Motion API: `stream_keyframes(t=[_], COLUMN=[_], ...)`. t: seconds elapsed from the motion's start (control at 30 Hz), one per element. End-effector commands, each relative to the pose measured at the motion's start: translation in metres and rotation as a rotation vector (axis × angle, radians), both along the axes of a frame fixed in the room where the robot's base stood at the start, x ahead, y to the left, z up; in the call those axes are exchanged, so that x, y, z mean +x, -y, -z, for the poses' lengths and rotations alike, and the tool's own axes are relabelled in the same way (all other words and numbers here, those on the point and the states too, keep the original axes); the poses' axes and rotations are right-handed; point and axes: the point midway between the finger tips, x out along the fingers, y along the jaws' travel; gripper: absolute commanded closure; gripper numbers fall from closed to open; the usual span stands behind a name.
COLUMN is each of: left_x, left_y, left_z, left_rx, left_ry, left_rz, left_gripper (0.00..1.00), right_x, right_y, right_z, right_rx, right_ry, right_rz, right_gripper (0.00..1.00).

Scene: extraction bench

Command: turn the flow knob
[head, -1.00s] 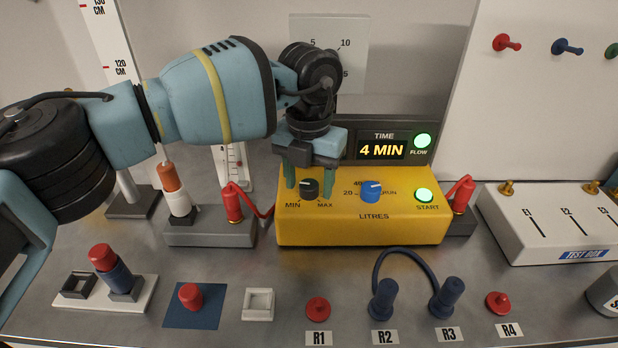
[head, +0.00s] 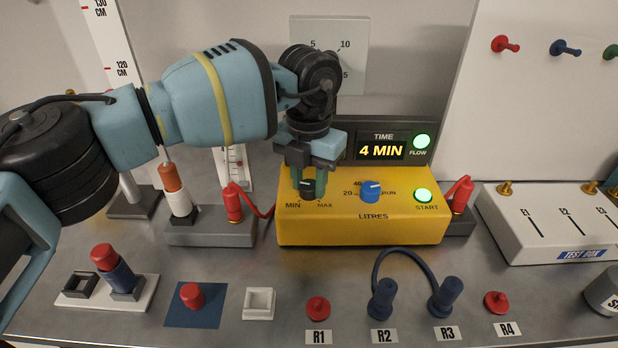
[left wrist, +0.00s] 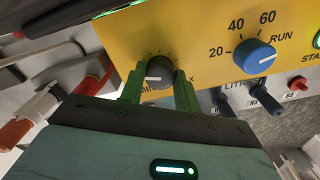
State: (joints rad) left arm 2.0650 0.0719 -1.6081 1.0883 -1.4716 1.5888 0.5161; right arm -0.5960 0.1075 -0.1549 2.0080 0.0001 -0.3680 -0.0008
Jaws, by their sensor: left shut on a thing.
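The black flow knob (head: 308,189) sits on the left of the yellow box (head: 360,230), above the MIN and MAX marks. My left gripper (head: 307,184) comes down over it from above, with its green fingers shut on the knob's two sides. In the left wrist view the knob (left wrist: 160,73) shows between the green fingertips (left wrist: 159,86), with its white line lying roughly level. The fingers partly hide the knob in the head view. My right gripper is in neither view.
A blue LITRES knob (head: 371,191) and a lit green START button (head: 424,195) share the yellow box. The display (head: 381,147) behind reads 4 MIN, beside a lit FLOW lamp (head: 421,141). The bench front holds several pegs and sockets.

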Motion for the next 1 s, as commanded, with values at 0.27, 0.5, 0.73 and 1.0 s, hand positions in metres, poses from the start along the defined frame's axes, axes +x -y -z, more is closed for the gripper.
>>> stream_keyframes(t=[0.27, 0.5, 0.73, 1.0], left_x=[0.0001, 0.0004, 0.0003, 0.0003], left_y=[0.0, 0.0002, 0.0001, 0.0001], left_z=[-0.001, -0.0009, -0.0006, -0.0004], left_rx=[-0.001, -0.002, -0.001, -0.001], left_ry=[0.0, 0.001, 0.0, 0.0], left_rz=[0.19, 0.329, 0.4, 0.418], left_gripper=[0.91, 0.91, 0.91, 0.91], right_x=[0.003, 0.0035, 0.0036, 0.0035], right_y=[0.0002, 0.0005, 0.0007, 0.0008], right_z=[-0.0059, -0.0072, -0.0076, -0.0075], right_rx=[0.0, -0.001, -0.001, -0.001], right_ry=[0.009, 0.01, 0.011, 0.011], right_rz=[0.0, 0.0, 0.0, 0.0], right_gripper=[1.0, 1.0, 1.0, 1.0])
